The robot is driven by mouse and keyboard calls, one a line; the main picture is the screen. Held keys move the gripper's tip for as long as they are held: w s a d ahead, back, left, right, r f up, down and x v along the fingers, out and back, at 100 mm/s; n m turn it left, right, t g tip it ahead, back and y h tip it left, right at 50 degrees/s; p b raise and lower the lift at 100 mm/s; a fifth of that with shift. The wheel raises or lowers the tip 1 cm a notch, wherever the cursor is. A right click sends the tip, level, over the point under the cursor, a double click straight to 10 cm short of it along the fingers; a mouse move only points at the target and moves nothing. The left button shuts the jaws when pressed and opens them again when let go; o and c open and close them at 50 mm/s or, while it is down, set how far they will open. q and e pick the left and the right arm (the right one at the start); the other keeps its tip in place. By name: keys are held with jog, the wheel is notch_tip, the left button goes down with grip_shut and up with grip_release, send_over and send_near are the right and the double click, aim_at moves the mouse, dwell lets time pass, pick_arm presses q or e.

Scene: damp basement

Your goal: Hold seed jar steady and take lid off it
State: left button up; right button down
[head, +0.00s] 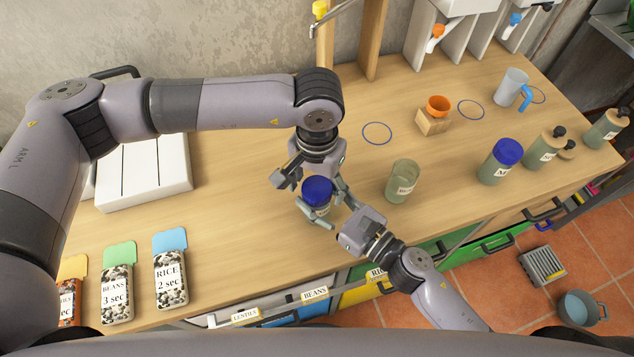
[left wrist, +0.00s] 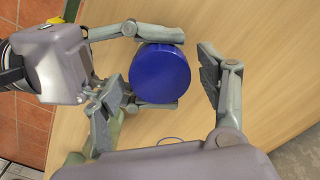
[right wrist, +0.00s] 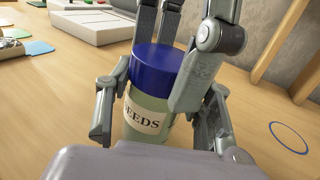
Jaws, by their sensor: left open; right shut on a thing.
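The seed jar is green with a "SEEDS" label (right wrist: 147,118) and stands upright on the wooden counter. Its blue lid (head: 317,188) is on top, and it also shows from above in the left wrist view (left wrist: 160,74). My right gripper (head: 334,208) is shut on the jar body, low at its side, with a finger on either side below the lid. My left gripper (head: 308,182) points down from above, open, with its fingers on opposite sides of the lid. In the left wrist view a gap shows between the lid and its right finger.
An open green jar (head: 403,180) stands right of the seed jar, and another blue-lidded jar (head: 500,162) farther right. An orange cup (head: 438,106) sits on a wooden block. Counter around the blue circle (head: 377,133) is clear.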

pick_arm(q)
jog(key=shift+r, duration=2.25)
pick_arm(e)
jog(key=c, duration=0.7)
grip_release()
